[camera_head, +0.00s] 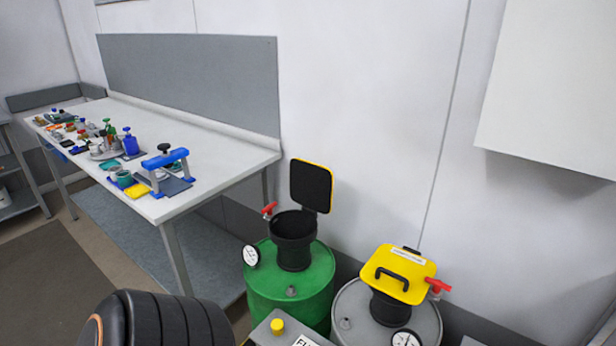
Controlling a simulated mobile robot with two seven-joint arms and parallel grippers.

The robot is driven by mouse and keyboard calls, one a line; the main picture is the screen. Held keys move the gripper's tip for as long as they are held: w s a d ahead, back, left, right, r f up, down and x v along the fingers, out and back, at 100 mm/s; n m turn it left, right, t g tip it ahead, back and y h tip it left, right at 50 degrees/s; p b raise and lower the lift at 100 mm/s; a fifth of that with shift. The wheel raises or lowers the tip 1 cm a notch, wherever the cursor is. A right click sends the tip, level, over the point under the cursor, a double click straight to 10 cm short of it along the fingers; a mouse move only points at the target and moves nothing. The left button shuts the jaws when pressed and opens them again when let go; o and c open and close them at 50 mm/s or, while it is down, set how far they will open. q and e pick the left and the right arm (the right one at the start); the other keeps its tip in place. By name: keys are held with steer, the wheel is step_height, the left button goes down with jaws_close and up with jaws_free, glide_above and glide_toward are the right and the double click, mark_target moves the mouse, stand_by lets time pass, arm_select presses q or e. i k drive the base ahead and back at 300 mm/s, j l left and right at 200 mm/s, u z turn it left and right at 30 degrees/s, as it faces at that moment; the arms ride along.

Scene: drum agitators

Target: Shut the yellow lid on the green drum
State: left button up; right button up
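The green drum (262,289) stands in the lower middle of the head view, against the wall. A black neck (293,252) rises from its top. Its lid (311,186) stands open and nearly upright at the back of the neck, with a black inner face and a thin yellow edge showing. A red handle (269,210) sticks out at the left of the neck, and a round gauge (250,256) is on the drum's left side. Neither of my grippers shows.
A grey drum (352,322) with a shut yellow lid (398,272) and red handle stands right of the green drum. A grey box with a yellow knob (277,326) is in front. A white workbench (221,168) with tools stands left. A white cabinet (555,90) hangs upper right.

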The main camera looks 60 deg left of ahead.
mark_target(311, 184)
steer(key=l+u, duration=0.15)
steer(key=u, duration=0.3)
steer(key=i+l+u, duration=0.1)
steer(key=u, duration=0.35)
steer(key=l, duration=0.1)
